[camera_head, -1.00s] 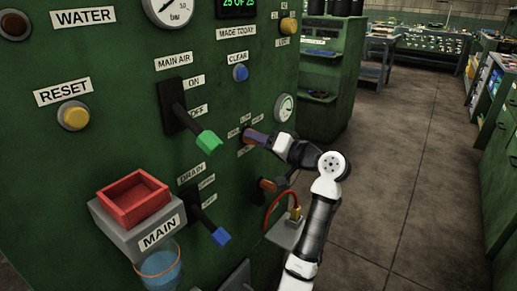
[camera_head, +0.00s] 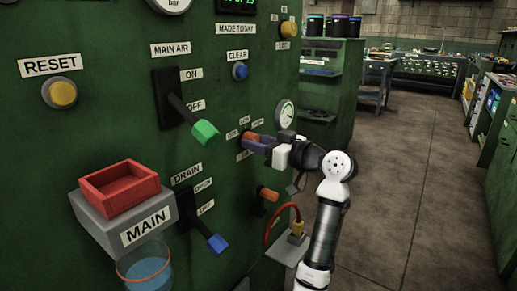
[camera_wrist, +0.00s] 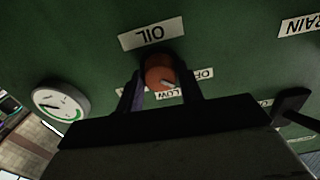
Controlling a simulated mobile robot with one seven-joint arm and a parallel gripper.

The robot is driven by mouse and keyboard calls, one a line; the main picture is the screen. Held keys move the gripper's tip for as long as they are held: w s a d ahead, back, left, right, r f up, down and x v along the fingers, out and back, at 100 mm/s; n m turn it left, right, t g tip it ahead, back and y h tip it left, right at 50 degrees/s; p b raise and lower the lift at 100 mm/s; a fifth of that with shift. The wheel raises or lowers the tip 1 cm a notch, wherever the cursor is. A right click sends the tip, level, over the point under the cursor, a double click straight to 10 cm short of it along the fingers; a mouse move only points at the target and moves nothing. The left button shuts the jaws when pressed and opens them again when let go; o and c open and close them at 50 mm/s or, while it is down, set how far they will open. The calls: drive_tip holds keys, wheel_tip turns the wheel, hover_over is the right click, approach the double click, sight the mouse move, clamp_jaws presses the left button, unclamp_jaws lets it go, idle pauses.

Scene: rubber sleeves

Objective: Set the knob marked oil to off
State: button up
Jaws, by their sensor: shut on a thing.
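The oil knob (camera_wrist: 158,73) is a round orange knob on the green panel, under the label OIL in the upside-down wrist view. My gripper (camera_head: 260,143) is shut on this knob, with one dark finger on each side of it. A white mark on the knob points between the LOW label (camera_wrist: 168,95) and the partly covered OFF label (camera_wrist: 197,75); I cannot tell its exact setting. In the head view a bit of the orange knob (camera_head: 250,136) shows at the purple fingers.
A round gauge (camera_head: 285,112) sits above my gripper. Another orange handle (camera_head: 267,193) and a red hose (camera_head: 280,214) are below it. The main air lever (camera_head: 204,131) and drain lever (camera_head: 217,243) stick out to the left. The floor to the right is open.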

drive_tip(key=shift+n, duration=0.3)
drive_tip(key=o, duration=1)
drive_tip(key=v, duration=1.3)
drive_tip(key=shift+s+d, duration=0.25)
drive_tip(key=shift+d, duration=0.1)
